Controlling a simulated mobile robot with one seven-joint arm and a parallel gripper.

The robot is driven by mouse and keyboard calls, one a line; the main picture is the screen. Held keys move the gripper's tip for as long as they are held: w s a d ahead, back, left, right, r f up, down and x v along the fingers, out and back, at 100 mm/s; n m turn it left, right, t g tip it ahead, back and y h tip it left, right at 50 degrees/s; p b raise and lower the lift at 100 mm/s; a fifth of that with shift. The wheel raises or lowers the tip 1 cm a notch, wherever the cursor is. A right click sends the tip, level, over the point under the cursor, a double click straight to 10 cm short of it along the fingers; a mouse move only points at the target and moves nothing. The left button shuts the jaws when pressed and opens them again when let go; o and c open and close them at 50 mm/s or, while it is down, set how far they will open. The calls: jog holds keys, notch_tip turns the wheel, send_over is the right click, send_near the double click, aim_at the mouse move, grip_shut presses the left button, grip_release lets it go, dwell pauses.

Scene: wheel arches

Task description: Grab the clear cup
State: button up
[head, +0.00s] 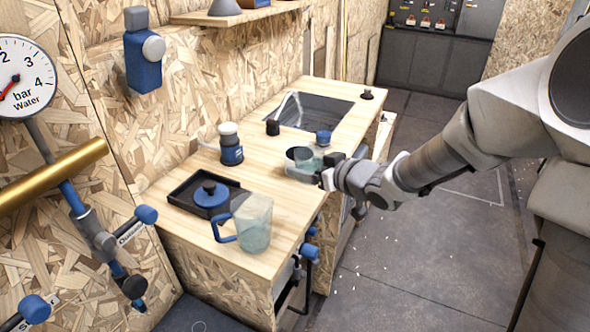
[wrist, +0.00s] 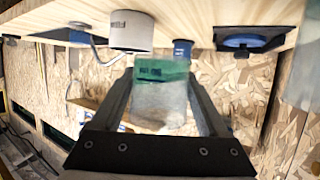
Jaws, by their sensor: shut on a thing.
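The clear cup (wrist: 160,95) has a greenish tint and sits between the two fingers of my gripper (wrist: 165,98) in the wrist view. My gripper is shut on it. In the head view my gripper (head: 328,170) is at the right edge of the wooden counter, and the clear cup (head: 311,164) shows in part beside it. The fingers partly hide the cup there, and I cannot tell whether it touches the counter.
A clear pitcher with a blue handle (head: 254,225) stands at the front. Behind are a black tray (head: 184,190) with a blue-lidded item, a blue-and-white grinder (head: 231,150) and a sink (head: 318,112).

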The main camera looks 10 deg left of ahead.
jog(key=w+d+r+p, duration=0.2)
jog(key=d+r, duration=0.1)
jog(key=d, duration=0.2)
jog(key=shift+d+r+p, duration=0.2)
jog(key=shift+r+p, duration=0.05)
jog(key=shift+p, duration=0.1)
jog(key=shift+w, duration=0.1)
